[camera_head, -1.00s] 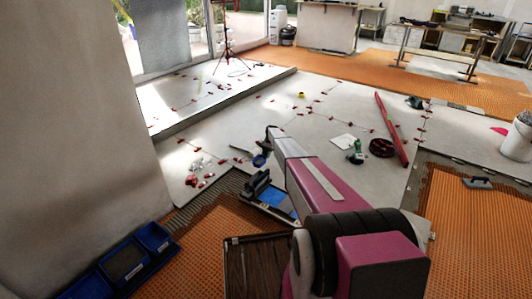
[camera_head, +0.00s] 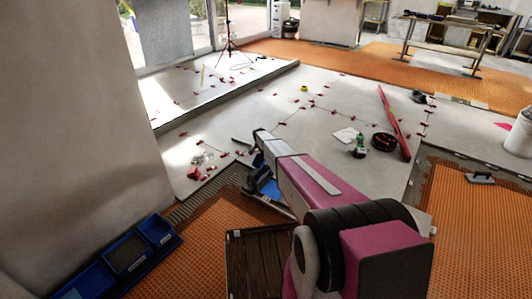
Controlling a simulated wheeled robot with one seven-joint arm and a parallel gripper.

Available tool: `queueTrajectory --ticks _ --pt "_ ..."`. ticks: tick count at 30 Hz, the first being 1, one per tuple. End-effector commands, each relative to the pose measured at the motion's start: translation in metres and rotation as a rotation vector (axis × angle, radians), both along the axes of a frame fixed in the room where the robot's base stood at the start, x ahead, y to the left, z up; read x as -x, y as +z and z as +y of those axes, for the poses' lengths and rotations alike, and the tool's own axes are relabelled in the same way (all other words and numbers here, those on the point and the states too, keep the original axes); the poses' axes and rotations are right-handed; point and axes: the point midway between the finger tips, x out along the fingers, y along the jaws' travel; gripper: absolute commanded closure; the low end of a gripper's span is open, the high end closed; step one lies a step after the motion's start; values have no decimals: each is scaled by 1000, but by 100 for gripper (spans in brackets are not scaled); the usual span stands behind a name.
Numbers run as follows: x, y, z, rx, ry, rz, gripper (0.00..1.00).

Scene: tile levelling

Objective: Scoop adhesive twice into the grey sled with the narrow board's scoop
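My magenta arm reaches from the bottom right toward the middle left. A dark part under its far end (camera_head: 256,166) may be my gripper; its fingers cannot be made out, nor whether they hold anything. A blue, tray-like thing (camera_head: 268,189) lies on the floor just below that end, by the edge of the grey tiles, partly hidden by the arm. I cannot tell whether it is the grey sled or the narrow board. No scoop or adhesive can be made out.
Blue bins (camera_head: 126,252) stand at the lower left by the wall. A dark slatted thing (camera_head: 262,262) is close at the bottom. A red bar (camera_head: 394,122), a black ring (camera_head: 384,141) and a green tool (camera_head: 359,149) lie on the tiles. A white bucket (camera_head: 520,135) is at the right.

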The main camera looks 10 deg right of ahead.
Motion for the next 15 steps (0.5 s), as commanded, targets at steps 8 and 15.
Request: queueTrajectory --ticks 8,15 --pt "20 12 18 149 3 -148 100" --pt "25 17 25 216 0 -215 100"
